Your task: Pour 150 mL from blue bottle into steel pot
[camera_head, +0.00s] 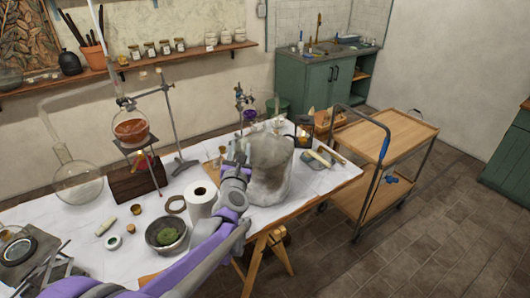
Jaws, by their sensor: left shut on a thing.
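My left gripper (239,153) reaches over the table from the lower left, beside the left edge of a large cloudy, see-through vessel (270,172). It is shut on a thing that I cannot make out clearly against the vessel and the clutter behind. A small dark blue-purple item (249,115) shows just beyond the gripper; I cannot tell whether it is the blue bottle or whether it is touched. My right gripper is not in view.
The white-covered table (85,255) holds a white paper roll (201,198), a round flask with brown liquid (131,130) on a stand, and a clear flask (75,180). A wooden trolley (385,138) stands right of the table. Floor at the right is clear.

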